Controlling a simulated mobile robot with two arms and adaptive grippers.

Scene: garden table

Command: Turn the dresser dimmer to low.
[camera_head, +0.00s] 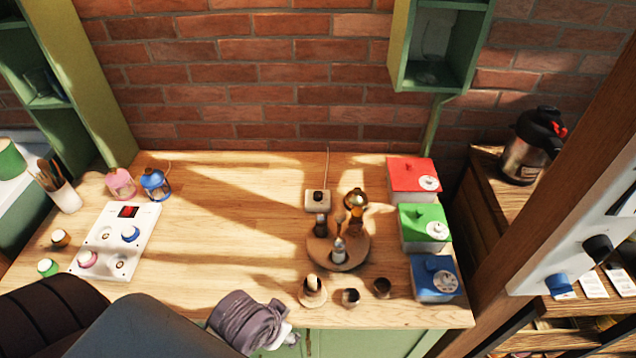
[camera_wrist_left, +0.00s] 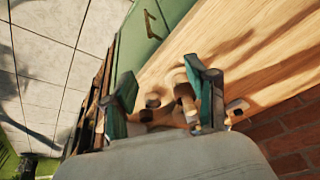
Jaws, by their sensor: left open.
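The dimmer (camera_head: 318,199) is a small pale box with a dark round knob on top, on the wooden dresser top near the brick wall. A thin cord rises from it. The knob's setting is too small to read. My left gripper (camera_wrist_left: 160,78) shows two teal fingers spread apart with nothing held between them. In the head view my left wrist is at the front edge of the dresser, nearer to me than the dimmer and clear of it; the fingertips are mostly hidden there. My right gripper is not in view.
A round wooden tray (camera_head: 352,257) with shakers and bottles stands in front of the dimmer, with small cups nearer the edge. Red (camera_head: 408,172), green and blue boxes line the right side. A white panel (camera_head: 103,262) with knobs lies left. The middle is clear.

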